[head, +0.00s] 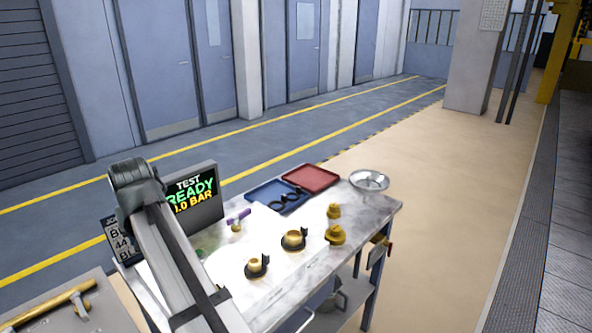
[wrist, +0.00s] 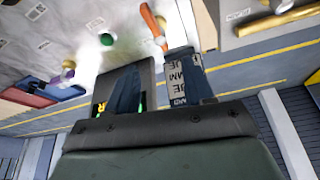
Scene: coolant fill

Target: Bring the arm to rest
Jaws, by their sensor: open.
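My arm (head: 185,265) rises from the bottom of the head view, across the left part of the workbench (head: 330,245), and bends near the test screen. My gripper cannot be made out in the head view. In the wrist view my gripper (wrist: 155,70) is open, with its two fingers apart and nothing seen between them but the background. The fingers overlap the test screen and a lettered plate (wrist: 190,72) in that view; whether they touch anything cannot be told.
The test screen (head: 192,198) reads "READY". A blue tray (head: 262,191) with dark rings, a red tray (head: 310,178) and a metal bowl (head: 369,181) line the bench's back. Several brass fittings (head: 294,239) stand in front. An orange-handled item (wrist: 152,25) lies near the fingers.

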